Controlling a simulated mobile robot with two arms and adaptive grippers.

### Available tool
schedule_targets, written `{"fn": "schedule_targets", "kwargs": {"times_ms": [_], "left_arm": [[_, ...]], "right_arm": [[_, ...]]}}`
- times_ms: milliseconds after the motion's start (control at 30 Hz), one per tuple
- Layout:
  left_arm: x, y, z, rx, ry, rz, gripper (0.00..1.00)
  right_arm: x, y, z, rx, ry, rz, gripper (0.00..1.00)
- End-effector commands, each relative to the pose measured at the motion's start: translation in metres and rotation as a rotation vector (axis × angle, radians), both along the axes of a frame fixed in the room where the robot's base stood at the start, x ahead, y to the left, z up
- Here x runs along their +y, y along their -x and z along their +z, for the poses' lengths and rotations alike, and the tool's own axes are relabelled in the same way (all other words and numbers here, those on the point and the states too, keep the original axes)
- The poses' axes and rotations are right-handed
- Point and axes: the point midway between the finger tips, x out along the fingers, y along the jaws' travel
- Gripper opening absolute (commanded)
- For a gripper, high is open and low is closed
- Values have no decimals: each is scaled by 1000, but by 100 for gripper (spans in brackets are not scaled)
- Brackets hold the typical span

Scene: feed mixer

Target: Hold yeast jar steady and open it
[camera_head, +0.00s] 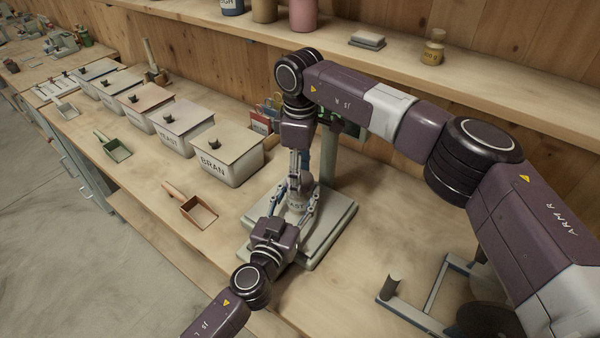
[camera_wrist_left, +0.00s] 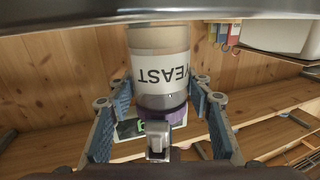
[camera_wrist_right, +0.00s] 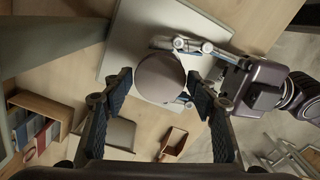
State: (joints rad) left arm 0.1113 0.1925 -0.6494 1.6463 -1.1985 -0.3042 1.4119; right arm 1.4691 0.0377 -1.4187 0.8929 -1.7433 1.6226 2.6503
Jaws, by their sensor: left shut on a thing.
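The yeast jar (camera_wrist_left: 160,75), with a white YEAST label, stands on the scale (camera_head: 331,228); it shows small in the head view (camera_head: 296,205). In the left wrist view it appears upside down. My left gripper (camera_head: 294,208) is shut around the jar's body from the near side. My right gripper (camera_head: 297,180) points down from above the jar. In the right wrist view its open fingers (camera_wrist_right: 160,77) stand on either side of the round mauve-grey lid (camera_wrist_right: 160,78). Contact with the lid cannot be made out.
The BRAN bin (camera_head: 228,160) and several other lidded bins stand in a row to the left. A scoop (camera_head: 195,210) lies on the bench near the scale. The scale's post (camera_head: 332,150) rises just behind the jar. A wall shelf (camera_head: 480,85) runs behind.

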Motion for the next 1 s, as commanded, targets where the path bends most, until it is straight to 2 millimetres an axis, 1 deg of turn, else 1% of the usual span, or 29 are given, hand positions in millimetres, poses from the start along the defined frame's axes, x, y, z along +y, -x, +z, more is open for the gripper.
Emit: {"fn": "schedule_targets", "kwargs": {"times_ms": [33,300,367,467,567,1000], "left_arm": [[0,0,0,-1,0,0,0],[0,0,1,-1,0,0,0],[0,0,1,-1,0,0,0],[0,0,0,-1,0,0,0],[0,0,0,-1,0,0,0],[0,0,0,-1,0,0,0]], "right_arm": [[0,0,0,0,0,0,45],[0,0,0,-1,0,0,17],[0,0,0,-1,0,5,17],[0,0,1,-1,0,66,17],[-1,-1,1,-1,2,210,17],[-1,-1,1,-1,1,1066,17]]}}
